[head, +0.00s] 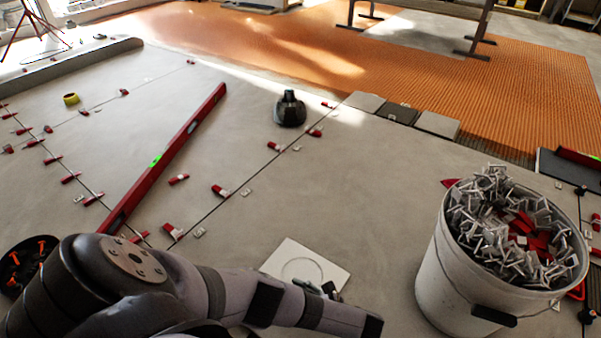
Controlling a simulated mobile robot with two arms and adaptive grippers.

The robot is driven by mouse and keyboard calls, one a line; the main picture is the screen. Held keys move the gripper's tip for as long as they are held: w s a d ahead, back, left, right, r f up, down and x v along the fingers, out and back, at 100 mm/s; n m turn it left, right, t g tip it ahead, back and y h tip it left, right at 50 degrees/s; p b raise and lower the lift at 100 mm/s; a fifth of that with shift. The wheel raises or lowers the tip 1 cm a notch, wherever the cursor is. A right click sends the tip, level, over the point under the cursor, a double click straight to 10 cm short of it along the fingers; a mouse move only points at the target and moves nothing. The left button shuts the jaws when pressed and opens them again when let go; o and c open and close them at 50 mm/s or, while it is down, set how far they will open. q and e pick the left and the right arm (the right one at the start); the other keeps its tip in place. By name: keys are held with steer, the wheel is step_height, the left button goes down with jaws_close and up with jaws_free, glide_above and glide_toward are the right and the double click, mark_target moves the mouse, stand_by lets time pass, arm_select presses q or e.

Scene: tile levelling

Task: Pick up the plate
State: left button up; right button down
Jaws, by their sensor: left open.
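A white square plate (306,258) with a thin ring marked on its face lies flat on the grey tiled floor at the lower middle of the head view. My left arm comes in from the lower left, and my left gripper (345,308) is at the plate's near side, covering part of its near edge. The left gripper is open. I cannot tell whether it touches the plate. My right gripper is not in view.
A white bucket (437,270) full of grey clips and red wedges stands at the right. A long red level (165,158) lies on the floor at left. A black suction cup (290,110) stands beyond the plate. Red wedges line the joints. Floor around the plate's far side is clear.

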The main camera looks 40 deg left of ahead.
arm_select(q)
steer(key=shift+x, duration=1)
jaws_close()
